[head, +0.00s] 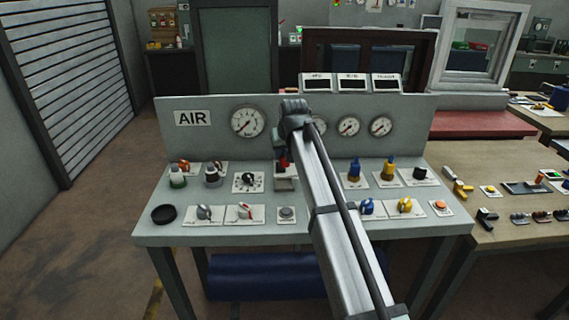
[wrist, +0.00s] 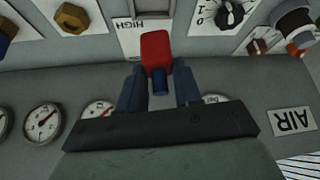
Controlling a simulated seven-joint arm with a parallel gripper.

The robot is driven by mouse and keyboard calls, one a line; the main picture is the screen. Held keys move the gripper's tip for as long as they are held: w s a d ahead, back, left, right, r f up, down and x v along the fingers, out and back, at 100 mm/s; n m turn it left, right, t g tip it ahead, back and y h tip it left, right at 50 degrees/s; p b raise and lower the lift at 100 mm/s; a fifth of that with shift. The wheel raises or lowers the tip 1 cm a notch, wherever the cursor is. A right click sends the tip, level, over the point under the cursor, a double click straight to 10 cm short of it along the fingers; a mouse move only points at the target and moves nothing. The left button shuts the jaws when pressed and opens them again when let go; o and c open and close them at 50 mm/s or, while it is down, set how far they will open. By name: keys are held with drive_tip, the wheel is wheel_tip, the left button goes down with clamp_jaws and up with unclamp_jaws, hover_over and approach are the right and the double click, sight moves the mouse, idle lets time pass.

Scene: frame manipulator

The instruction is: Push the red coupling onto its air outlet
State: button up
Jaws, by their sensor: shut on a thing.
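The red coupling (wrist: 156,50) is between the two fingers of my gripper (wrist: 159,70), which is shut on it; a short blue end of the coupling points back toward the wrist camera. In the head view the red coupling (head: 283,163) shows just left of my arm, above a grey stand on a pale plate (head: 286,184) in the bench's back row. The plate with the word HIGH (wrist: 128,38) shows beyond the coupling in the wrist view. The outlet itself is hidden there, and I cannot tell whether the coupling touches it.
A gauge panel (head: 270,140) rises behind. A black dish (head: 164,214) lies at front left. My arm hides the middle right.

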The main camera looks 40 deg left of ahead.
drive_tip(key=shift+r, duration=1.05)
drive_tip(key=shift+w, duration=0.1)
drive_tip(key=w+d+f+m, duration=0.1)
drive_tip(key=w+d+m, duration=0.1)
drive_tip(key=w+d, duration=0.5)
drive_tip(key=w, duration=0.3)
drive_tip(key=shift+w+t+h, duration=0.2)
drive_tip(key=shift+t+h, duration=0.2)
drive_tip(key=shift+f, duration=0.15)
drive_tip(key=shift+f, duration=2.75)
drive_tip(key=shift+f, duration=0.65)
